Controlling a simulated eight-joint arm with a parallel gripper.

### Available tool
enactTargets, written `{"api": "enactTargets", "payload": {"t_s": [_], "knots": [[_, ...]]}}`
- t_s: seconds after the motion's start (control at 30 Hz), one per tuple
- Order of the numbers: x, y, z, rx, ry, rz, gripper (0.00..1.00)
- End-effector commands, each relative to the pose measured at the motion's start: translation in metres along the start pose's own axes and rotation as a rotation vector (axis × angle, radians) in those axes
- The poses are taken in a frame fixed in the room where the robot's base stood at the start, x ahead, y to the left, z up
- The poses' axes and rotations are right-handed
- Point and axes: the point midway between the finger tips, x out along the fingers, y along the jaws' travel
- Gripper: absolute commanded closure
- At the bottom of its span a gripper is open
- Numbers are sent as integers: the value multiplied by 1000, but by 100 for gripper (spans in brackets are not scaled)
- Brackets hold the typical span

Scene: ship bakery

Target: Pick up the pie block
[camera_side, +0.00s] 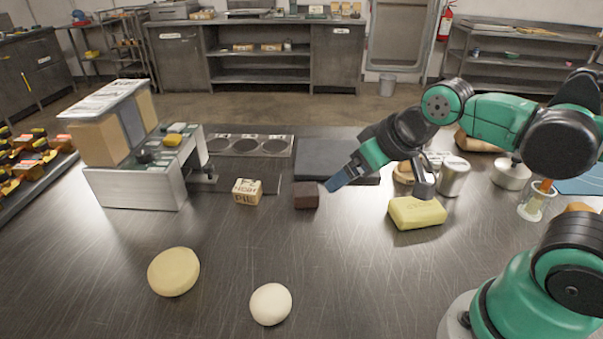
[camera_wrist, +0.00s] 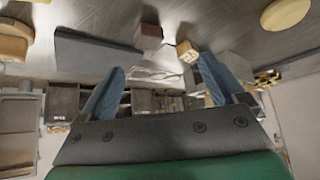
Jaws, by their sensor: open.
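The pie block (camera_side: 247,192) is a small cream block with dark lettering that reads PIE. It stands on the steel table, left of a dark brown block (camera_side: 306,195). My gripper (camera_side: 335,181) is open and empty, with blue fingers pointing down and left, close to the right side of the brown block and apart from the pie block. In the wrist view, the pie block (camera_wrist: 187,51) shows beyond the fingers, near the right finger, and the brown block (camera_wrist: 148,36) is left of it. My gripper's fingers (camera_wrist: 162,80) are spread wide there.
A metal machine (camera_side: 140,180) stands left of the pie block. A dark slab (camera_side: 320,150) lies behind the brown block. A yellow block (camera_side: 416,212) sits under my arm. A pale yellow disc (camera_side: 174,271) and white ball (camera_side: 270,303) lie in front, with bare table between.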

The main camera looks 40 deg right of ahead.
Motion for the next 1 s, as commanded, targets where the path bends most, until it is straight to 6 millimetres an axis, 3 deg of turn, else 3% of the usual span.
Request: {"api": "enactTargets", "payload": {"t_s": [0.13, 0.27, 0.6, 0.8, 1.0], "knots": [[8, -7, -17, 183, 8, -54, 11], [27, -19, -43, 504, 4, -152, 11], [102, -40, -98, 1431, -127, -439, 11], [153, -44, -106, 1952, -299, -602, 11], [188, -44, -99, 2319, -483, -714, 11]]}}
